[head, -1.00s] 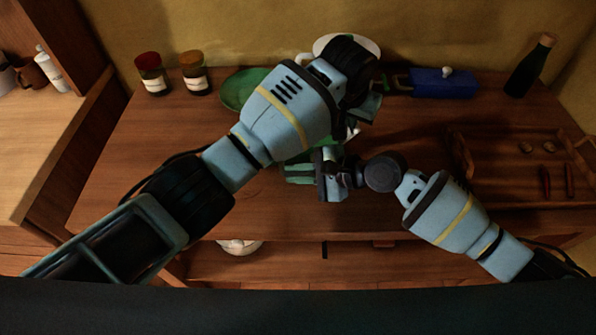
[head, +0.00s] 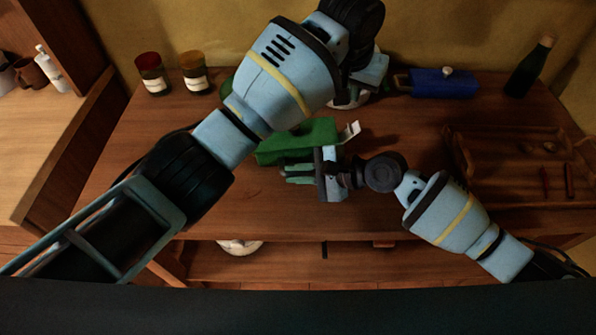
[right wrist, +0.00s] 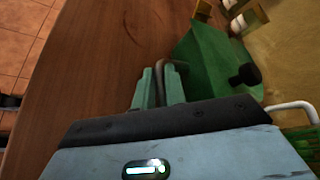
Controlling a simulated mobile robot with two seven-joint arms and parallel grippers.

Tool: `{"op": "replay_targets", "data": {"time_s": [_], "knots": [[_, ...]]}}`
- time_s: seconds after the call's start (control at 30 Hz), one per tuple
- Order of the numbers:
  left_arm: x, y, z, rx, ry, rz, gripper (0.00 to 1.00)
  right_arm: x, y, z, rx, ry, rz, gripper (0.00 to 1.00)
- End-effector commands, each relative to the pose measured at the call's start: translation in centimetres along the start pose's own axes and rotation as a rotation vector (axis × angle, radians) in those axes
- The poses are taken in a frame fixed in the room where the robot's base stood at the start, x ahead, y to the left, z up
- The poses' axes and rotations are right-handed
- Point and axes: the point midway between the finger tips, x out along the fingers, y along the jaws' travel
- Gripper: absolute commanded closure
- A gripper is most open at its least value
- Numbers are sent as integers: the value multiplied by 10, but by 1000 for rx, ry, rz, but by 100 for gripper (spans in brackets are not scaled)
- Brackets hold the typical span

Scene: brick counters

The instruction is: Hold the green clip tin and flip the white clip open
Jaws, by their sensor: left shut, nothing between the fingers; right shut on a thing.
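The green clip tin (head: 297,140) lies on the wooden counter, and it also shows in the right wrist view (right wrist: 203,62) with a black knob. Its white clip (head: 349,132) sticks out and up from the tin's right end, apart from the tin's top. My right gripper (head: 300,174) is shut at the tin's near side; the right wrist view shows its fingers (right wrist: 159,88) beside a dark curved handle (right wrist: 181,68). The exact grip is partly hidden. My left gripper (head: 368,74) is shut and empty, behind and above the clip; its fingertips are not clear.
A blue box (head: 443,83) and a dark bottle (head: 530,67) stand at the back right. A wooden tray (head: 505,185) is at the right. Two jars (head: 152,75) stand at the back left. A white round object (head: 347,101) is partly hidden behind my left gripper. The left front counter is clear.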

Motion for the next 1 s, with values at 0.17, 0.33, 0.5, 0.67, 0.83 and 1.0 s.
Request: {"op": "replay_targets", "data": {"time_s": [0.17, 0.33, 0.5, 0.67, 0.83, 1.0], "knots": [[0, 0, 0, 0, -1, 1, 100, 1, 3, 0, 1, 0, 6, 100], [0, 0, 0, 0, 0, 1, 100, 1, 2, 0, 1, 0, 5, 71], [0, 0, 0, 0, 0, 0, 100, 0, 1, 0, 1, 0, 3, 62], [0, 0, 0, 0, 0, 0, 100, 0, 1, 0, 0, 0, 2, 62], [0, 0, 0, 0, 0, 0, 100, -12, 0, -1, 1, 1, 0, 62], [0, 0, 0, 0, 0, 0, 100, -42, 1, -1, 1, 3, 1, 62]]}}
